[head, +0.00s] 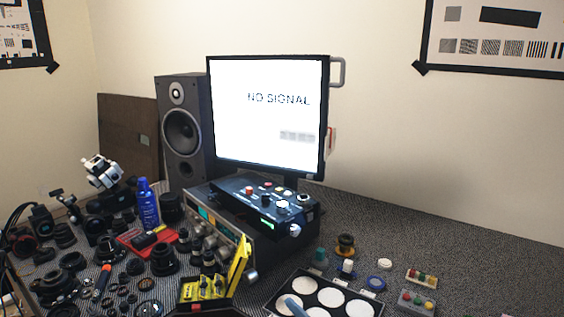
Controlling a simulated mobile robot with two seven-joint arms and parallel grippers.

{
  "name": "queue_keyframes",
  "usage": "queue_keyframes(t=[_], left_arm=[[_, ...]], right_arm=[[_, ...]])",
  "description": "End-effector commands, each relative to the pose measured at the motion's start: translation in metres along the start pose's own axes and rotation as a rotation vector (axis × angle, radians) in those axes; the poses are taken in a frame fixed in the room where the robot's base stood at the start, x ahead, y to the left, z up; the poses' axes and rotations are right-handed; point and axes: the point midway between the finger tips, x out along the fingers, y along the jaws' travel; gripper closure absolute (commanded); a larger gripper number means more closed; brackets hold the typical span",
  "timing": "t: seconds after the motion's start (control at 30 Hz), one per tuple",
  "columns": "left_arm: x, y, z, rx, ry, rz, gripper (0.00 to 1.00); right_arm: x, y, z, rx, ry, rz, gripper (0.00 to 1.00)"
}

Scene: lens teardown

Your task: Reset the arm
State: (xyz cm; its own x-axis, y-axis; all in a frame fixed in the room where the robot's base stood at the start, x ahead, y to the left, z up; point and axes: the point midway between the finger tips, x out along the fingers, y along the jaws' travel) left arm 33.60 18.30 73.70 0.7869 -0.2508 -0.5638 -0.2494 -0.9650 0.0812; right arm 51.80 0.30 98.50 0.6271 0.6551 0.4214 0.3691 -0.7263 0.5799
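Neither of my grippers shows in the head view, and I see no part of my arms that I can be sure of. The workbench (440,262) has a dark speckled top and fills the lower part of the view.
A monitor (265,115) reading "NO SIGNAL" stands behind a control box (268,200). A speaker (182,135) is left of it. Lens parts (163,260), a blue bottle (147,203) and a yellow case (205,287) crowd the left. A tray (372,302) sits front centre. The right back is clear.

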Motion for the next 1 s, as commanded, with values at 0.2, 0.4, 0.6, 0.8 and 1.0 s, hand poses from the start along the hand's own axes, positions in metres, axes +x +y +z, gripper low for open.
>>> queue_keyframes(t=[0.2,0.4,0.6,0.8,1.0], left_arm=[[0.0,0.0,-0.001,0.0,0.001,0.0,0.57],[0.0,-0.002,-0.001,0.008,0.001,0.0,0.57],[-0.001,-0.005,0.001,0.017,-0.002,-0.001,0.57],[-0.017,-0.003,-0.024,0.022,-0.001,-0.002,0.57],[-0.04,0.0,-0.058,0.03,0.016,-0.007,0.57]], right_arm=[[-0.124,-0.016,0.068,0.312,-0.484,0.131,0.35],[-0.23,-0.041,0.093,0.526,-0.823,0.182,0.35],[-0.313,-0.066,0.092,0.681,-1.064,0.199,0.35],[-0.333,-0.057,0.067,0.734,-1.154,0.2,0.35],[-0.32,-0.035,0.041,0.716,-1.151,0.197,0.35]])
